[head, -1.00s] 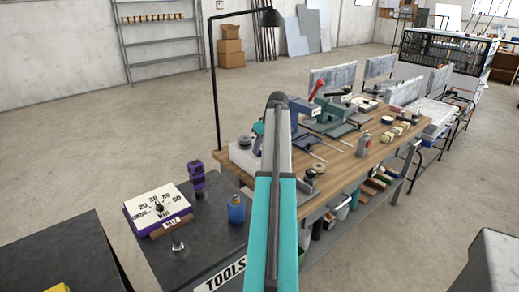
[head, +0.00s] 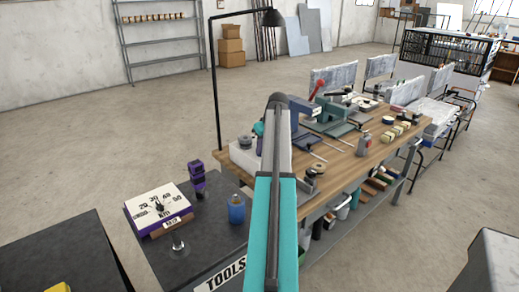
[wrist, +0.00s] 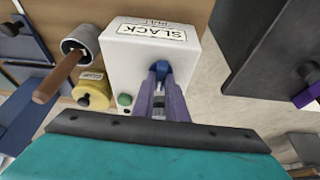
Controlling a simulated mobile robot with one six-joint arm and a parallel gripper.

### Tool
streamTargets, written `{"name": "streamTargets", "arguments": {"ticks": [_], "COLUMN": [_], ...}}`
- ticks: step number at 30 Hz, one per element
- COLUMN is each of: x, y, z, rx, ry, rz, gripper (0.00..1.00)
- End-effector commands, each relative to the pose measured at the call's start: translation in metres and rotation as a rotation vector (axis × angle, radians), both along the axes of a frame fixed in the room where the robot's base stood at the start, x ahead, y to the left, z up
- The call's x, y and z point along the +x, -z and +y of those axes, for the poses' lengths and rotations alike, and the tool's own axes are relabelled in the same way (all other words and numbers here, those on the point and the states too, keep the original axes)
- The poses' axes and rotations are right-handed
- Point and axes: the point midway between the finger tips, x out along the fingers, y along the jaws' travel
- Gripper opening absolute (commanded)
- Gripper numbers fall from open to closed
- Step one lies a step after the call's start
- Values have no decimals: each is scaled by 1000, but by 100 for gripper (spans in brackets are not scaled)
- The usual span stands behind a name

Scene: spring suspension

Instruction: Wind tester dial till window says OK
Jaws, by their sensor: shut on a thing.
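The tester is a white box (wrist: 122,62) that fills the upper middle of the wrist view. Its window (wrist: 152,32) reads SLACK. A small blue dial (wrist: 161,67) stands on the box, and my gripper (wrist: 160,76) is shut on it, with the fingers hiding much of it. A green button (wrist: 124,100) sits on the box to the left of the fingers. In the head view, the white box (head: 243,156) stands at the near left end of the wooden bench, partly behind my arm, and my gripper is hidden there.
A yellow piece (wrist: 92,92) and a grey cup with a brown handle (wrist: 80,42) stand close left of the box. In the head view, a dark tools table (head: 205,225) holds a km dial gauge (head: 157,208), a purple part (head: 197,180) and a blue bottle (head: 236,209).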

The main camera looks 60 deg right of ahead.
Motion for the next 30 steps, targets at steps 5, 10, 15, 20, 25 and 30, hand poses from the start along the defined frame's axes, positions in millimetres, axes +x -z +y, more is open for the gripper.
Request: {"name": "streamTargets", "arguments": {"ticks": [5,10,15,20,25,30], "x": [5,6,8,8,10,12], "y": [0,0,-1,-1,-1,-1], "z": [5,5,6,7,7,7], "rx": [6,6,4,5,5,5], "ry": [58,159,285,418,555,693], "rz": [-6,-7,-8,-8,-9,-9], "gripper": [0,0,0,0,0,0]}}
